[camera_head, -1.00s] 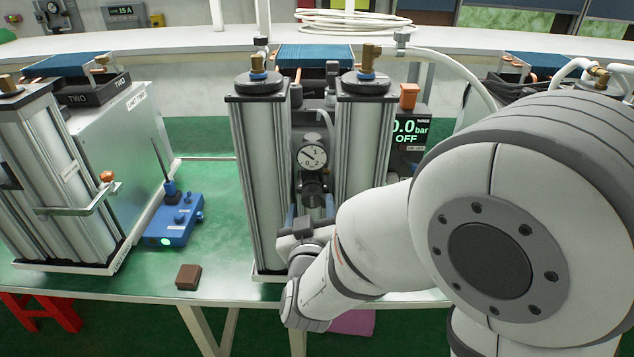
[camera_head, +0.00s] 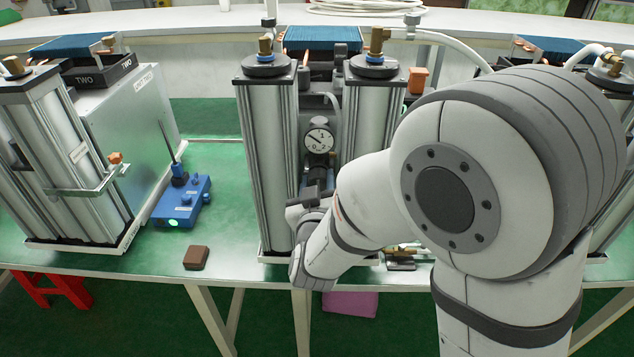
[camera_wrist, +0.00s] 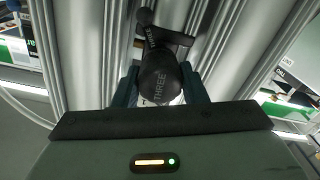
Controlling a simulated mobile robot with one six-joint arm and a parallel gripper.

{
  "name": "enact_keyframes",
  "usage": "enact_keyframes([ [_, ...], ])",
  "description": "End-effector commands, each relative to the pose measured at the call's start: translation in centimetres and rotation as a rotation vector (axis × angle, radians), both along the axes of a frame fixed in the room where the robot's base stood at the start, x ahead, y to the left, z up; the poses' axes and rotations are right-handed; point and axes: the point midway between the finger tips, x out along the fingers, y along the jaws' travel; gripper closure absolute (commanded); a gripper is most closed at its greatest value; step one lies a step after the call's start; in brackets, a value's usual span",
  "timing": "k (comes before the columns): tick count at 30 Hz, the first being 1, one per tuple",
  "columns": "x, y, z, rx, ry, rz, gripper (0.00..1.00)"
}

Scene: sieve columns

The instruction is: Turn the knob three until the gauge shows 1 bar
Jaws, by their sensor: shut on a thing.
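The black knob (camera_wrist: 160,82) bears the word THREE and sits between the two silver columns. In the wrist view, the dark blue fingers of my gripper (camera_wrist: 160,90) are on either side of it, shut on it. The round gauge (camera_head: 319,140) is above the knob in the head view.
Silver columns (camera_head: 268,165) stand close on both sides of the gauge. A blue box with an antenna (camera_head: 181,203) and a brown block (camera_head: 197,258) are on the green bench to the left. The column set marked TWO (camera_head: 60,160) stands further left.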

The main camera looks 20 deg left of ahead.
Motion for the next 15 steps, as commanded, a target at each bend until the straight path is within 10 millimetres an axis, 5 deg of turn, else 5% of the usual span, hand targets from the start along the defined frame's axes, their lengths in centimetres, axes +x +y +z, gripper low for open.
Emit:
enact_keyframes([
  [4,-0.02,0.02,0.0,0.0,0.0,0.0,0.84],
  [15,-0.05,0.04,-0.31,0.064,0.012,0.001,0.84],
])
